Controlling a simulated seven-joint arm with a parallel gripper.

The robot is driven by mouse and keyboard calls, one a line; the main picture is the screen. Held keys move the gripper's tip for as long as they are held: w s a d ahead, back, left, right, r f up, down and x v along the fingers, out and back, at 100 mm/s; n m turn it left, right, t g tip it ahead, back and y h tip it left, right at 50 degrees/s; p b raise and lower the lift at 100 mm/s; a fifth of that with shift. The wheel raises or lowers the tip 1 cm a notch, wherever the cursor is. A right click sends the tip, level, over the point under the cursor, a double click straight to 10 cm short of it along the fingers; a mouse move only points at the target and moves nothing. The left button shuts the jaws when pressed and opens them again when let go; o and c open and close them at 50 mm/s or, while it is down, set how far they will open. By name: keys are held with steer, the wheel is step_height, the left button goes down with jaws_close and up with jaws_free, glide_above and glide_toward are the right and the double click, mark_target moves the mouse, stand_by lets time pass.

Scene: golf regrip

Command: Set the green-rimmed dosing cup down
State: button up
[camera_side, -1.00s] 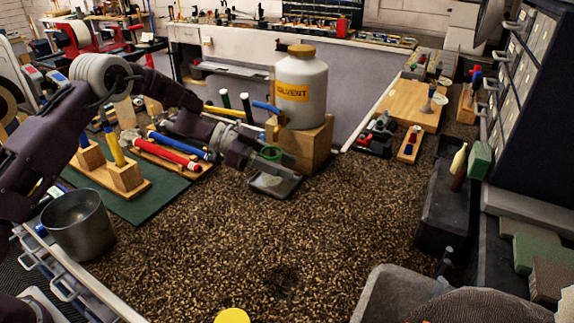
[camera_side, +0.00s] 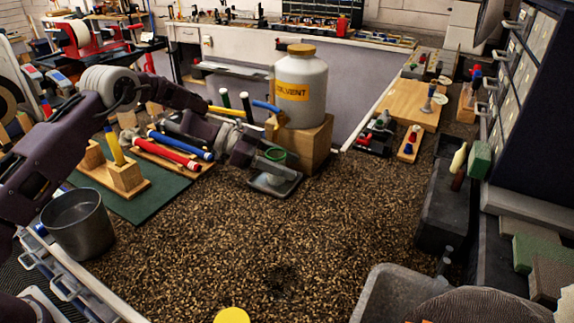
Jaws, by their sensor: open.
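The green-rimmed dosing cup (camera_side: 275,155) is small and stands at my gripper, just in front of the wooden block under the solvent jug. It sits over a shallow grey tray (camera_side: 262,187); whether its base touches the tray is hidden. My gripper (camera_side: 278,166) is open, with its fingers beside the cup, and a finger covers part of the cup. The solvent jug (camera_side: 310,72) is white with a brown cap and an orange label. It stands on the wooden block (camera_side: 312,148).
A metal pot (camera_side: 78,235) stands at the left. Red and blue grips lie on a wooden rack (camera_side: 152,152) by the green mat (camera_side: 150,206). A grey bin (camera_side: 372,300) is at the lower right.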

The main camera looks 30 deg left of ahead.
steer(key=v, duration=1.1)
steer(key=shift+a, duration=0.2)
steer(key=shift+s+r, duration=0.1)
steer(key=shift+r, duration=0.05)
step_height(320, 180, up, 11)
steer(key=s+a+n+t+y, duration=0.1)
steer(key=a+n+t+y, duration=0.15)
steer(key=t+y, duration=0.55)
steer(key=s+a+r+n+g+y, duration=0.1)
steer(key=s+a+r+n+y, duration=0.3)
steer(key=s+r+n+y, duration=0.55)
steer(key=s+d+f+g+h, duration=0.1)
steer(key=s+d+f+g, duration=0.1)
steer(key=s, duration=0.7)
steer(key=s+d+f+n+g+h, duration=0.1)
steer(key=s+d+f+g+h, duration=0.1)
steer(key=s, duration=0.8)
steer(key=s+d+f+g+h, duration=0.2)
steer(key=s+d+f, duration=0.2)
steer(key=s, duration=0.5)
steer(key=shift+s+d+n, duration=0.2)
steer(key=shift+s+n, duration=0.05)
steer(key=shift+n, duration=0.05)
